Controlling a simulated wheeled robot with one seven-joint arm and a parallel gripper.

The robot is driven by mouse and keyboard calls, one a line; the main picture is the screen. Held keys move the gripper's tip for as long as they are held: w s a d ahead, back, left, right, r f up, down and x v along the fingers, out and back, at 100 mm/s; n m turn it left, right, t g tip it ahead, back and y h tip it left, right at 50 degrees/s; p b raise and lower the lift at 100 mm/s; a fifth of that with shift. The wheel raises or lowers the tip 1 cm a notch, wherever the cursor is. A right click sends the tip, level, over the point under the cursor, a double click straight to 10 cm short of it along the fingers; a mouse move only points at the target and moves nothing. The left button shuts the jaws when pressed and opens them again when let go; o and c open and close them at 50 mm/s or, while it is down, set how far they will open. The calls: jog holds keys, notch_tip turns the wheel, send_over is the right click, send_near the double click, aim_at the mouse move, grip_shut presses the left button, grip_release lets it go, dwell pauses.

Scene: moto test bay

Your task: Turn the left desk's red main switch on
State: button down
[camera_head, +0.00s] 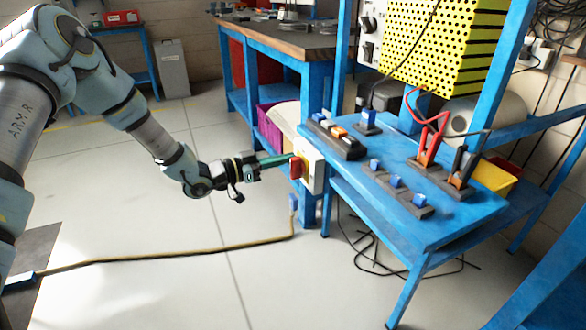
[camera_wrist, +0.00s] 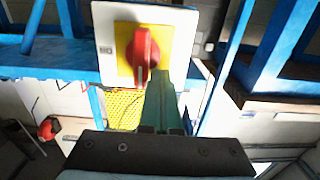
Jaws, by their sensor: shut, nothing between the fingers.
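The red main switch (camera_head: 296,167) sits on a yellow plate on a pale box (camera_head: 313,170) at the left end of the blue desk (camera_head: 440,226). In the wrist view the red switch knob (camera_wrist: 143,50) shows close up on its yellow plate (camera_wrist: 124,60), its grip standing near upright in that picture. My gripper (camera_head: 285,159) is shut, with its green fingers together and nothing between them. In the wrist view the fingertips (camera_wrist: 160,80) are just beside the lower right of the knob. I cannot tell whether they touch it.
The desk top carries dark socket strips with blue switches (camera_head: 397,183) and red leads (camera_head: 428,130). A yellow perforated panel (camera_head: 440,45) stands above it. A wooden-topped bench (camera_head: 280,38) is behind. A tan cable (camera_head: 180,256) crosses the otherwise clear floor at left.

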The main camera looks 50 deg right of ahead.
aim_at(306, 162)
jog(key=shift+s+d+r, duration=0.1)
jog(key=shift+s+r, duration=0.2)
jog(key=shift+s, duration=0.25)
jog(key=shift+s+d+r, duration=0.1)
jog(key=shift+s+r, duration=0.15)
jog(key=shift+s, duration=0.3)
dwell(0.4)
jog(key=shift+s, duration=0.2)
jog(key=shift+s+a, duration=0.1)
jog(key=shift+a+f, duration=0.15)
jog(key=shift+s+a, duration=0.2)
jog(key=shift+s, duration=0.15)
dwell(0.8)
jog(key=shift+s+a+f+b, duration=0.2)
jog(key=shift+s+f+b, duration=0.15)
jog(key=shift+f, duration=0.05)
dwell(0.7)
jog(key=shift+w+r, duration=0.1)
jog(key=shift+w, duration=0.1)
